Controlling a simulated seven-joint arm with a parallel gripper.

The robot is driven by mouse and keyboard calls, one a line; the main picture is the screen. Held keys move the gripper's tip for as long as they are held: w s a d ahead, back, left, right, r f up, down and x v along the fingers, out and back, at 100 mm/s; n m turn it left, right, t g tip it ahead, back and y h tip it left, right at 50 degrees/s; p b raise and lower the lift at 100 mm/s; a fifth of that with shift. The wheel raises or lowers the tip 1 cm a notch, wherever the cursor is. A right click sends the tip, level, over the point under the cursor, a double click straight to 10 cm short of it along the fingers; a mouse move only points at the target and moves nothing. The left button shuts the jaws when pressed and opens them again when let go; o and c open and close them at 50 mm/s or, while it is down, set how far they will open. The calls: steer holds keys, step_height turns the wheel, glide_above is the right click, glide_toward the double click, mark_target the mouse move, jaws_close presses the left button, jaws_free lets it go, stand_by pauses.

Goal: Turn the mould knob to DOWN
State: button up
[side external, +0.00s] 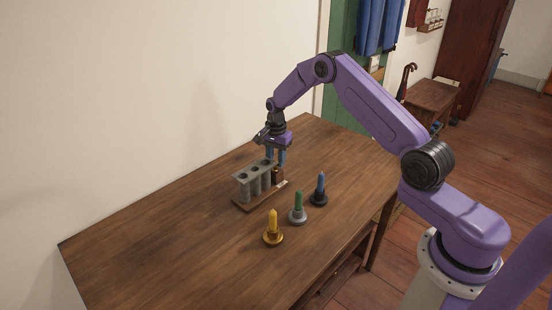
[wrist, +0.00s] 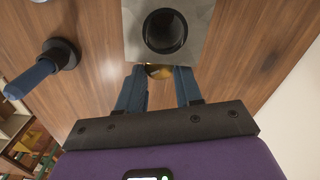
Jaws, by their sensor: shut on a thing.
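The grey candle mould (side external: 243,187), a row of open tubes on a wooden base, stands on the table. One end of its top plate, with a dark round hole, shows in the wrist view (wrist: 135,50). My gripper (side external: 275,162) points down at the mould's far right end. Its two blue fingers are shut on a small brass-coloured knob (wrist: 157,71), just beside the plate's edge in the wrist view. The fingers and plate cover most of the knob, so its setting cannot be read. A small pale label (side external: 282,184) lies by the mould's right end, too small to read.
In front of the mould stand a yellow candle (side external: 273,222) in a brass holder, a green candle (side external: 298,201) in a grey holder and a blue candle (side external: 321,182) in a dark holder. The wooden table (side external: 170,240) is clear at the left. A wall runs behind it.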

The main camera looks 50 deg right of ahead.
stand_by(0.4)
steer(key=o, duration=1)
steer(key=shift+o, duration=0.2)
steer(key=shift+r, duration=0.15)
step_height(320, 180, up, 17)
steer(key=shift+r, duration=0.1)
